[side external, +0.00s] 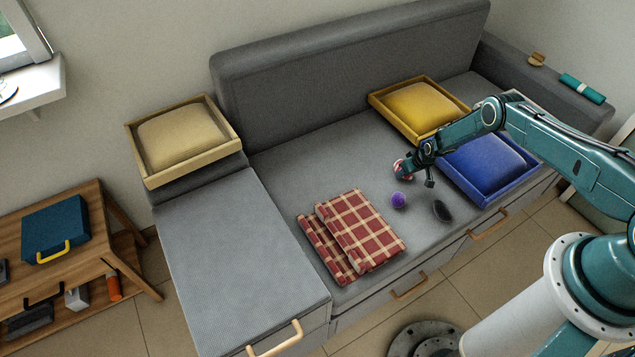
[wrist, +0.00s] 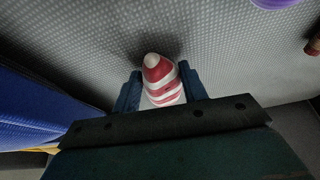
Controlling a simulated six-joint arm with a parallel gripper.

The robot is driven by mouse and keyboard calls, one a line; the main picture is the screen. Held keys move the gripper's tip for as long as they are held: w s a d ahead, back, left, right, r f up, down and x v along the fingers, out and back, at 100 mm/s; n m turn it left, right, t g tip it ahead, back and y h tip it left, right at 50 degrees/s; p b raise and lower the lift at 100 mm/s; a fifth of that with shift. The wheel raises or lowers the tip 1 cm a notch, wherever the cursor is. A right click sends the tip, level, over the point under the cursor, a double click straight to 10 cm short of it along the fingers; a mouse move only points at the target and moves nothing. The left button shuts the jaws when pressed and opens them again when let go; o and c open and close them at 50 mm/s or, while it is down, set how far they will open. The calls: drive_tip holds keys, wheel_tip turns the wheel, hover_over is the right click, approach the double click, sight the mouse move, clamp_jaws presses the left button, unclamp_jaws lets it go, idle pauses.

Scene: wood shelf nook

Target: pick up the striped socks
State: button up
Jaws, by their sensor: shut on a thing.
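The striped socks (wrist: 161,82) are a red and white striped roll with a pale rounded tip. In the wrist view they sit between my two blue fingers, and my gripper (wrist: 160,88) is shut on them. In the side external view the socks (side external: 399,170) show at the end of my gripper (side external: 408,168), over the grey sofa seat. I cannot tell whether they still touch the seat. Part of them is hidden by my fingers and wrist.
A purple ball (side external: 398,200), a dark oval thing (side external: 441,211) and a folded red plaid blanket (side external: 360,230) lie on the sofa (side external: 290,150). A blue cushion tray (side external: 463,183) and a yellow cushion tray (side external: 384,107) stand close by.

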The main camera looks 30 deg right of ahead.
drive_tip(key=shift+r, duration=0.15)
wheel_tip(320, 180, up, 20)
idle(0.8)
idle(0.5)
